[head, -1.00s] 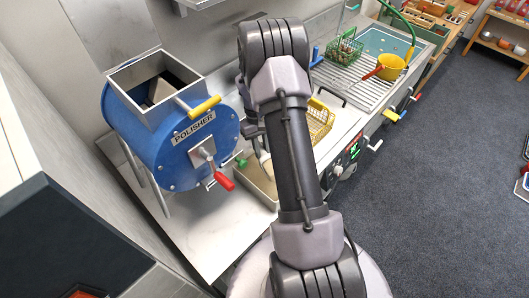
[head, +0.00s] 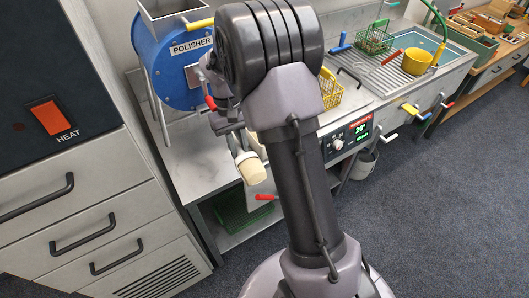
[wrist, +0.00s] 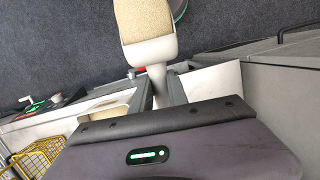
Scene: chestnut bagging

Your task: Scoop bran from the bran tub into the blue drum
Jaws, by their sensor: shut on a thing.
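The blue drum (head: 165,85), labelled POLISHER, stands at the upper left of the head view with its square metal hopper (head: 160,27) cut by the top edge. My gripper (head: 238,148) is shut on the handle of a scoop (head: 254,173), below and right of the drum. The scoop is pale and holds beige bran, level with its rim. In the wrist view the scoop (wrist: 160,48) points away from my gripper (wrist: 160,92), bran showing inside. The bran tub cannot be made out for certain; a pale-filled container (wrist: 108,108) shows beside the jaws in the wrist view.
A yellow wire basket (head: 330,92) stands on the counter behind my arm. A drawer unit with a red HEAT switch (head: 47,117) fills the left. A yellow pot (head: 417,62) stands by the sink. The floor at right is clear.

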